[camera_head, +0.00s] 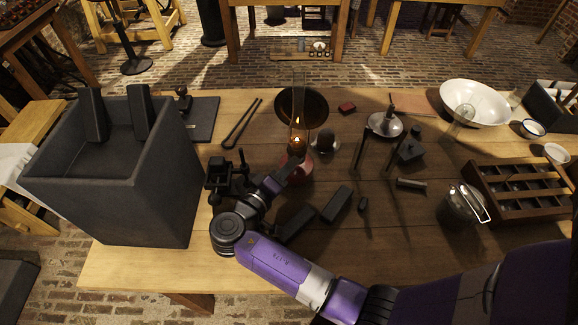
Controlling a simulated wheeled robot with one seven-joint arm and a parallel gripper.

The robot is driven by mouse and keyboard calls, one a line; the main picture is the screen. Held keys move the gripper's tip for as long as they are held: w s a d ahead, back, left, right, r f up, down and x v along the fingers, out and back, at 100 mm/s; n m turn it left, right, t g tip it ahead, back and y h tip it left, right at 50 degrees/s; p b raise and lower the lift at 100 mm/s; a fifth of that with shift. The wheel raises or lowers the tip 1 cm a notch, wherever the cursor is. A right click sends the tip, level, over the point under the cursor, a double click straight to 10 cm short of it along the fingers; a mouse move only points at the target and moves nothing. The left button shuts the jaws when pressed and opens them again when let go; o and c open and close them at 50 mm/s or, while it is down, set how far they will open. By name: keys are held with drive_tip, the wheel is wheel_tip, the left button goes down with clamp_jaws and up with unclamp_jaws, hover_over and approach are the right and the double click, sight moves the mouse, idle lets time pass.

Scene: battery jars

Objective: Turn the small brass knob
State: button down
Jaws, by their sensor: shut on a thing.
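The lit oil lamp (302,170) stands upright on the table, with a red base, a clear glass chimney and an orange flame. The small brass knob is too small, or too covered by my gripper, to make out. My gripper (288,167) reaches in from the lower left, its fingertips at the left side of the lamp just below the flame. Its jaws are shut at the place where the knob sits. The fingertips hide part of the lamp's red body.
A tall grey stone jar (125,190) stands at the left. A black clamp-like device (228,178) is left of my gripper. Dark blocks (337,204) lie in front of the lamp, and a dark egg-shaped object (326,140) is close to its right. A compartment tray (520,190) is far right.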

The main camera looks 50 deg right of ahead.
drive_tip(key=shift+n, duration=0.4)
drive_tip(key=c, duration=1.3)
unclamp_jaws()
drive_tip(key=a+r+b, duration=0.1)
drive_tip(key=a, duration=0.6)
drive_tip(key=shift+s+a+b, duration=0.3)
drive_tip(key=shift+a+b, duration=0.05)
